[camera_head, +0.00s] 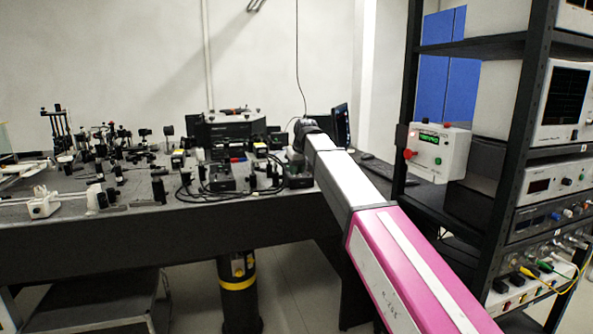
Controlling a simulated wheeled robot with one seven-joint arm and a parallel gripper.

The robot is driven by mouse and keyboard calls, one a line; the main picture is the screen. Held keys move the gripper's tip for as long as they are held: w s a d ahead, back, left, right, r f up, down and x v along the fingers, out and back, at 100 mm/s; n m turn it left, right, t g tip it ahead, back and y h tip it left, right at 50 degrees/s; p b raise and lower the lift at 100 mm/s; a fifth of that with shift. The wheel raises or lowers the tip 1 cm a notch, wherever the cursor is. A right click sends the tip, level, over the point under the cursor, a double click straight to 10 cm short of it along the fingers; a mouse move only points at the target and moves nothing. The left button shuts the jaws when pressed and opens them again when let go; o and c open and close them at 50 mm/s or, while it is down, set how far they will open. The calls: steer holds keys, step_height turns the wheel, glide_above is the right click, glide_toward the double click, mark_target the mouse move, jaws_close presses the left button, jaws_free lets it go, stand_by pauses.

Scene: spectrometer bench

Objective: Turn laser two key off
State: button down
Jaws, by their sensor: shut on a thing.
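My arm reaches from the lower right towards the far right part of the optical bench. My gripper (303,127) is the small dark end of the arm, beside the bench equipment. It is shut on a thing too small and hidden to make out. I cannot pick out the laser two key. A white control box (440,152) with a green-lit display, a red knob and small buttons hangs on the rack, well to the right of my gripper. A dark instrument housing (228,131) stands on the bench, left of my gripper.
The dark bench (110,250) carries many optical mounts and black cables (222,185). A black rack (514,180) with several instruments stands close on the right. A keyboard (378,163) and a monitor (341,127) lie behind my arm. A thin cable (298,60) hangs above.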

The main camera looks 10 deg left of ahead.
steer(key=n+g+y, duration=0.1)
steer(key=n, duration=0.3)
steer(key=shift+w+d, duration=0.1)
steer(key=shift+w, duration=0.05)
steer(key=n+g, duration=0.1)
steer(key=n, duration=0.3)
steer(key=shift+w+g+y, duration=0.15)
steer(key=shift+g+y, duration=0.15)
steer(key=shift+g, duration=0.1)
steer(key=n+g, duration=0.1)
steer(key=n, duration=0.3)
steer(key=shift+w+n+g, duration=0.1)
steer(key=shift+n+g, duration=0.2)
steer(key=shift+g, duration=0.1)
steer(key=shift+n+g+h, duration=0.4)
steer(key=shift+n+g, duration=0.1)
steer(key=shift+n, duration=1)
steer(key=c, duration=1)
jaws_free()
steer(key=shift+o, duration=0.2)
steer(key=shift+r, duration=0.1)
